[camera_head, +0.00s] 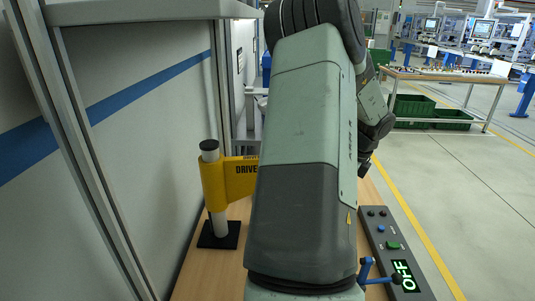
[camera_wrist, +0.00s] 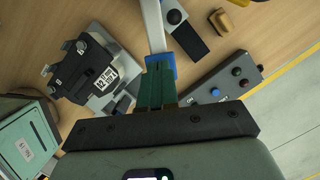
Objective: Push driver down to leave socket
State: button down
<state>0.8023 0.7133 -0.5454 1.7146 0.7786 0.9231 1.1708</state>
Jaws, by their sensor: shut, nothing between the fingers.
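A yellow holder (camera_head: 213,184) with black lettering that begins "DRIVE" is on a pale upright post with a black cap in the head view. My arm covers its right part. In the wrist view, my gripper (camera_wrist: 158,72) has its green fingers together and empty. Its tips are at a blue block (camera_wrist: 160,64) on the end of a pale bar (camera_wrist: 152,25); I cannot tell whether they touch. A dark fixture with a white label (camera_wrist: 97,73) lies left of the fingers. I cannot make out the driver or the socket for certain.
A grey control box (camera_head: 392,246) with buttons, a lit "OFF" display and a blue lever (camera_head: 368,271) lies on the wooden bench at right. It also shows in the wrist view (camera_wrist: 226,82). A green box (camera_wrist: 25,143) is at lower left there. A wall (camera_head: 150,120) bounds the left side.

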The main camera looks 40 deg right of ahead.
jog(key=shift+f, duration=3.15)
jog(key=shift+r, duration=4.9)
